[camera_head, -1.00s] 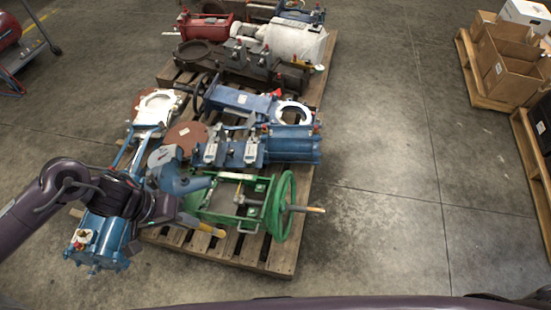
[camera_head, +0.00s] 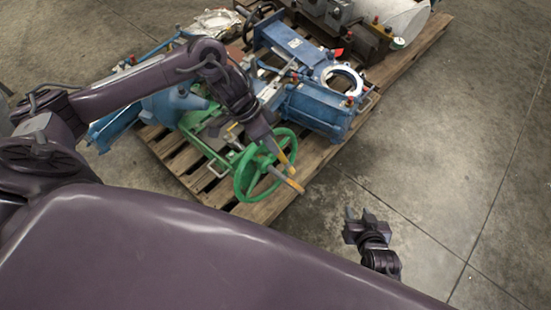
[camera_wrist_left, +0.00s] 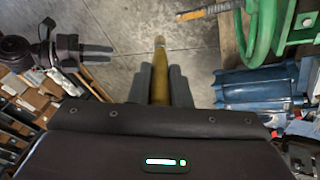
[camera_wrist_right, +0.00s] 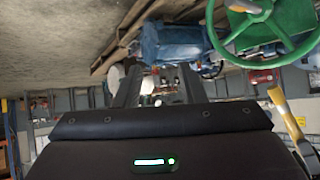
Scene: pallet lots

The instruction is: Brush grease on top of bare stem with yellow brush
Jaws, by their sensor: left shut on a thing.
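The yellow brush (camera_wrist_left: 157,85) is held between the fingers of my left gripper (camera_head: 276,148), its tip pointing away from the gripper. In the head view, the brush (camera_head: 283,157) is over the green handwheel (camera_head: 245,178), close to the bare stem (camera_head: 287,180). The stem sticks out of the wheel's hub and has an orange-brown end. In the left wrist view, the stem (camera_wrist_left: 208,11) lies right of the brush tip, with a gap in the picture; contact is not visible. My right gripper (camera_head: 358,215) is open and empty, right of the wheel; its fingers stand apart (camera_wrist_right: 160,88).
The green valve frame stands on a wooden pallet (camera_head: 262,208) with blue valve bodies (camera_head: 315,105) behind it. A white ring flange (camera_head: 342,80) is at the back. Bare concrete floor (camera_head: 440,150) lies to the right.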

